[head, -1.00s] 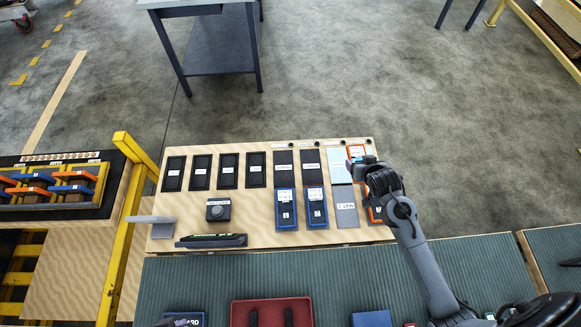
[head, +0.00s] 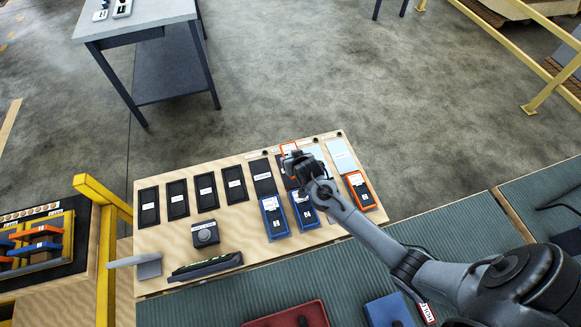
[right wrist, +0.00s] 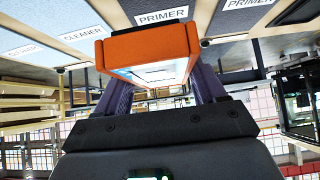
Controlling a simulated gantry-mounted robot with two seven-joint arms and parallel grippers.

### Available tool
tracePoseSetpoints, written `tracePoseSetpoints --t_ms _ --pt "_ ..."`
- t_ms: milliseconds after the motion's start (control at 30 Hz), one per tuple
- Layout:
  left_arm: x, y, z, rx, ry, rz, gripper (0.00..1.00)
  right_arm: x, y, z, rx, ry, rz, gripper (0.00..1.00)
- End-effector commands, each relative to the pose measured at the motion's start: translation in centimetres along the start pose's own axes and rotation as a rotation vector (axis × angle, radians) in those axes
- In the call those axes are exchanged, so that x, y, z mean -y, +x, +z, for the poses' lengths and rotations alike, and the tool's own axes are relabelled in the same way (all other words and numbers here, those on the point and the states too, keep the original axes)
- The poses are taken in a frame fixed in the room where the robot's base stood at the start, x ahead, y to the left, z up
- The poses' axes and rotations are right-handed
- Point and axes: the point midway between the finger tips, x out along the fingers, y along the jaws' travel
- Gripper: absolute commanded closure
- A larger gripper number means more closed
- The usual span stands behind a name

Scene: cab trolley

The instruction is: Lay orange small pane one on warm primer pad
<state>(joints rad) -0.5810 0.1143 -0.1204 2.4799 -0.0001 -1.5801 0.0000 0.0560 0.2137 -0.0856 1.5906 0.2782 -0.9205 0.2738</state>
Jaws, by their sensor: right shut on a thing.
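My right gripper (head: 293,158) is shut on an orange-framed small pane (head: 289,147), held over the back of the wooden board, near the dark pads. In the right wrist view the orange pane (right wrist: 148,50) sits between the two fingers, its frame edge facing the camera. Beyond it are dark pads labelled PRIMER (right wrist: 164,17) and light blue pads labelled CLEANER (right wrist: 84,34). In the head view one dark pad (head: 263,177) shows left of the gripper; the other is mostly hidden by it. I cannot tell which primer pad is the warm one. My left gripper is not in view.
Two blue-framed panes (head: 274,217) and another orange-framed pane (head: 359,191) lie along the board's front right. Several black trays (head: 177,200) line the left. A dark knob block (head: 205,234) and a grey paddle (head: 148,266) stand in front.

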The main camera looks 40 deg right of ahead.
Motion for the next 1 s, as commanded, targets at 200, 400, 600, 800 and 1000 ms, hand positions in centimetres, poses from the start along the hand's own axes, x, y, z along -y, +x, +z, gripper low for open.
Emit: tracePoseSetpoints --t_ms 200,400,600,800,1000 --pt "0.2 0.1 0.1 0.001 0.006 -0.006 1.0 1.1 0.8 0.2 -0.002 0.0 0.0 0.74" --pt "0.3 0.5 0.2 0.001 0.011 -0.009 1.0 1.1 2.3 1.9 0.001 0.0 0.0 0.74" --pt "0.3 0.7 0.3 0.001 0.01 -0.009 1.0 1.1 3.5 3.0 -0.001 0.0 -0.001 0.74" --pt "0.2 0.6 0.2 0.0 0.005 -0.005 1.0 1.1 3.5 3.0 -0.002 0.001 -0.001 0.74" --pt "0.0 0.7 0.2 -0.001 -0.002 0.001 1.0 1.1 3.7 3.2 -0.002 0.001 -0.001 0.74"
